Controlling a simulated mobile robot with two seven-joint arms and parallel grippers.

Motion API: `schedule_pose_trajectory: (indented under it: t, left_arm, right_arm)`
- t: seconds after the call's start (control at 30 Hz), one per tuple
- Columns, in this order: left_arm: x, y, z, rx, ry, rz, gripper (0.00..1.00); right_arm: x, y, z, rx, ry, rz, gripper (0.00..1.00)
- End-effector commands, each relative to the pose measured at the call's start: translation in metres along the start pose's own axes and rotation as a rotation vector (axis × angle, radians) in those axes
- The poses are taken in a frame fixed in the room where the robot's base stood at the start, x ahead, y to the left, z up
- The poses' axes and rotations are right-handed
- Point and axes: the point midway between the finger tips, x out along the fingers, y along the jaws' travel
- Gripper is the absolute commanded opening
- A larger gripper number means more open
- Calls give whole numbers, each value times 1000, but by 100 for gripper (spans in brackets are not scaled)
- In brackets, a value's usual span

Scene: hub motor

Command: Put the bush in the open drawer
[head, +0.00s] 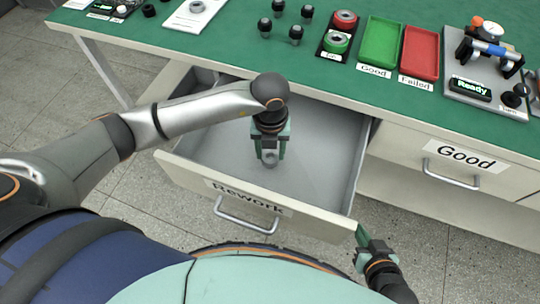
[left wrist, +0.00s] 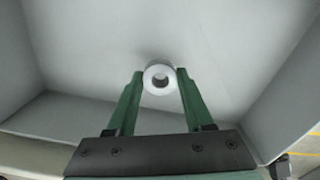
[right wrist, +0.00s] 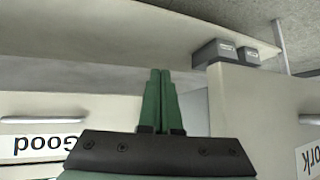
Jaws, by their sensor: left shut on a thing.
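The bush (left wrist: 160,78) is a short, light grey ring with a dark hole, seen between the fingertips in the left wrist view. It also shows small at the fingertips in the head view (head: 269,159). My left gripper (head: 270,155) is shut on it and holds it inside the open drawer (head: 322,170), which is labelled "Rework". The drawer is pulled out and its visible floor is bare grey. The gap between bush and floor is hard to tell. My right gripper (right wrist: 160,75) is shut and empty, beside the drawer's right front corner.
The green bench top (head: 225,65) above the drawer carries a green "Good" tray (head: 381,43), a red "Failed" tray (head: 420,52) and several small dark parts. A closed "Good" drawer (head: 445,165) is to the right. Drawer walls surround my left gripper.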

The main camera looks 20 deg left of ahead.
Motion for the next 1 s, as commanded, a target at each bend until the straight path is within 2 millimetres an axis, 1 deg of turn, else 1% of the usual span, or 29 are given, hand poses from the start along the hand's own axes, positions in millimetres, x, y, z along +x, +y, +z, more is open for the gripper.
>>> schedule_pose_trajectory:
  t: [0.03, 0.1, 0.2, 0.43, 0.57, 0.6, 0.83, 1.0]
  left_arm:
    - [10, 2, 0, -2, 3, 2, 0]
    - [22, 1, -1, -1, 3, 1, 0]
    - [31, 1, 0, -2, 1, 1, 0]
    - [31, 1, 0, 0, 0, 0, 0]
    - [35, 1, 0, -1, 0, 0, 0]
    - [34, 1, 0, -1, 0, 1, 56]
    - [34, 1, 0, -1, 1, 1, 82]
    - [34, 1, 0, -1, 1, 1, 82]
  right_arm:
    - [1, 0, 2, 0, -1, 1, 0]
    - [2, 1, 4, 1, -2, 1, 0]
    - [2, 1, 5, 1, -3, 1, 0]
    - [1, 1, 4, 1, -1, 2, 0]
    - [3, 2, 6, 1, 0, 3, 0]
    - [2, 2, 5, 1, -1, 3, 0]
    - [2, 2, 5, 1, 0, 3, 0]
    - [2, 2, 4, 1, 0, 3, 0]
